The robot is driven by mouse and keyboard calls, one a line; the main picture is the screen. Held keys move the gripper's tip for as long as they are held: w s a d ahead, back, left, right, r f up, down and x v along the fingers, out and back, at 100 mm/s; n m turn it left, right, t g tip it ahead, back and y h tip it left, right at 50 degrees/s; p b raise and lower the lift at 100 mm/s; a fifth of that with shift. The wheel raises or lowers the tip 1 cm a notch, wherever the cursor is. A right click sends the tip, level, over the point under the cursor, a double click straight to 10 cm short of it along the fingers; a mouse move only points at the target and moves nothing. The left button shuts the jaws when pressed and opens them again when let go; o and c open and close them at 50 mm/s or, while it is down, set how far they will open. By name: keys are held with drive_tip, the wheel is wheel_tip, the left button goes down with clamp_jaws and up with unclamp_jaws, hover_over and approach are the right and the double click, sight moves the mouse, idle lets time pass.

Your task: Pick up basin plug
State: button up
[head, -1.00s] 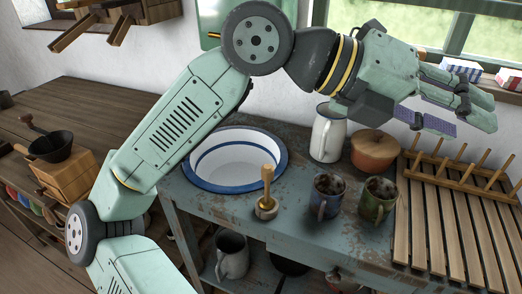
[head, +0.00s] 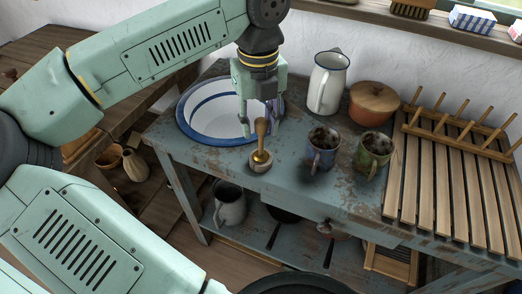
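My gripper (head: 262,122) points down over the front right rim of the white basin with blue bands (head: 190,132). Its two fingers are apart, so it is open and empty. I see no other plug-like thing, and cannot be sure this is the basin plug. The gripper hides part of the basin's right side.
A blue mug (head: 322,152) and a green mug (head: 372,158) stand to the right. A white jug (head: 327,82) and a lidded brown pot (head: 373,104) stand behind them. A slatted wooden rack (head: 450,190) covers the table's right end. A grey jug (head: 230,206) sits on the lower shelf.

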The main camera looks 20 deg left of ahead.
sight(261, 154)
drive_tip(key=f, duration=0.1)
drive_tip(key=f+b, duration=0.1)
drive_tip(key=f, duration=0.3)
drive_tip(key=shift+d+b, duration=0.25)
drive_tip(key=shift+b, duration=0.15)
drive_tip(key=shift+r, duration=0.1)
clamp_jaws()
